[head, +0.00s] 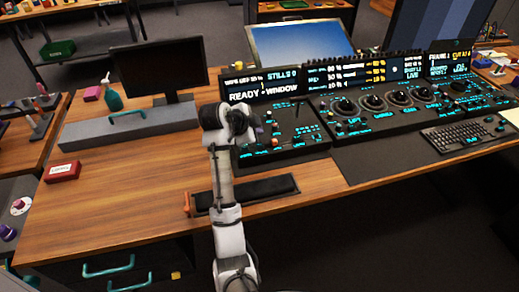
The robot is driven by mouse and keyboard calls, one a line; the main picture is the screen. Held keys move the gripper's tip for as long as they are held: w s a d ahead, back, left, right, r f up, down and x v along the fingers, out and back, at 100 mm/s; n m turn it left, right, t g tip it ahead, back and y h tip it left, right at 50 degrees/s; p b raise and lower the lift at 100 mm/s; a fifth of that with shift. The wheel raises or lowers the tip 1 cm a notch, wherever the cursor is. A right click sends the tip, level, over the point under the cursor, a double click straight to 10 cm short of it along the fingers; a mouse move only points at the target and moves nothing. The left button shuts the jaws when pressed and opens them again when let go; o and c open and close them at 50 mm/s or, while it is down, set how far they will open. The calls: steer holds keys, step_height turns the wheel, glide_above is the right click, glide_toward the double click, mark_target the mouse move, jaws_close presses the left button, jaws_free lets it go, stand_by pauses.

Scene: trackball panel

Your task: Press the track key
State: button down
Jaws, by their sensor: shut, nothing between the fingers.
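The control panel (303,143) is a black console with small lit cyan legends and keys, at the centre of the desk. The track key is too small to tell from the other keys, or is hidden behind my arm. My gripper (258,131) is dark and small in this view. It is at the left part of the panel, shut and empty. I cannot tell whether its tips touch the panel. My white arm rises from the bottom and hides the panel's left edge.
A display reading "READY - WINDOW" (262,91) stands behind the panel. A larger console with several round dials (373,102) and a keyboard (459,135) are to the right. A black padded rest (262,190) lies in front.

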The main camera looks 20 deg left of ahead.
mark_target(257, 146)
steer(key=shift+f+b, duration=0.65)
steer(key=shift+f, duration=0.9)
steer(key=shift+f, duration=0.1)
stand_by(0.7)
steer(key=shift+f+b, duration=0.3)
steer(key=shift+f+b, duration=0.35)
steer(key=shift+f, duration=0.2)
stand_by(0.6)
stand_by(0.4)
steer(key=shift+r+p, duration=0.65)
steer(key=shift+r, duration=0.3)
steer(key=shift+r, duration=0.1)
steer(key=shift+r+p, duration=1.75)
steer(key=shift+r, duration=0.7)
